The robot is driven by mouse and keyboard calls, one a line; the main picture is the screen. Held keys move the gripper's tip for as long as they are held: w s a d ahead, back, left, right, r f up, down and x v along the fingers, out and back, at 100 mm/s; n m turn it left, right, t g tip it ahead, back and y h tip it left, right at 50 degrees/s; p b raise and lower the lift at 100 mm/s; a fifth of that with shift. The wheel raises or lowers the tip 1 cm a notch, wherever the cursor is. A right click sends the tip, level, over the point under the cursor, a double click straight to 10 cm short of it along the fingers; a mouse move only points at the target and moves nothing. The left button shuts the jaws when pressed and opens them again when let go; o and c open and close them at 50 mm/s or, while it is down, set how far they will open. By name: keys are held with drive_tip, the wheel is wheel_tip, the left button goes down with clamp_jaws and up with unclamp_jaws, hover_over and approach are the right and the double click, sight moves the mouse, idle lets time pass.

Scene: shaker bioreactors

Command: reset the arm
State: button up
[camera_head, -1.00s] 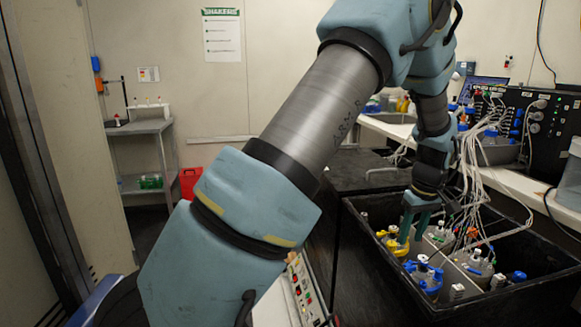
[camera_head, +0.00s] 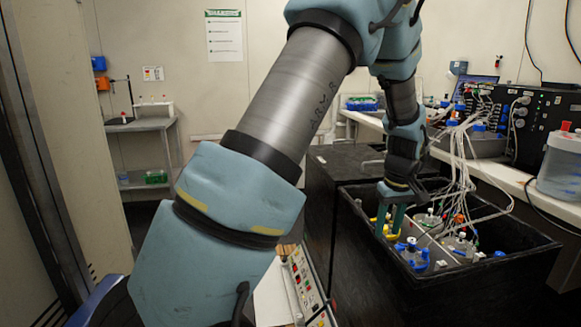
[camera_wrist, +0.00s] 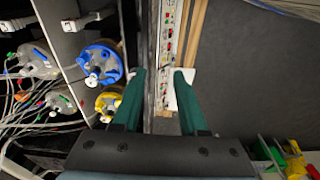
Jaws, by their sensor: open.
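My gripper (camera_head: 390,219) is over the near left part of the black shaker box (camera_head: 350,240) in the head view, with its green fingers pointing down. In the wrist view my gripper (camera_wrist: 160,76) has its two green fingers apart with nothing between them. Bioreactor vessels stand in the box. One with a yellow cap (camera_wrist: 108,101) and one with a blue cap (camera_wrist: 99,62) are left of the fingers in the wrist view. Below and between the fingers are the box's edge and a panel with red and green buttons (camera_wrist: 168,50).
White tubes (camera_head: 462,150) run from the vessels up to a black control unit (camera_head: 520,125) on the right bench. A clear container (camera_head: 560,170) stands at the bench edge. A grey shelf (camera_head: 140,125) stands at the back left. The floor before it is clear.

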drive_tip(key=s+a+r+m+b, duration=0.1)
drive_tip(key=a+r, duration=0.1)
drive_tip(key=a, duration=1.4)
drive_tip(key=s+a+m, duration=0.1)
drive_tip(key=s+a, duration=0.4)
drive_tip(key=a, duration=0.2)
drive_tip(key=s+a+m+b, duration=0.1)
drive_tip(key=s+a, duration=0.4)
drive_tip(key=a, duration=0.3)
drive_tip(key=shift+f, duration=0.1)
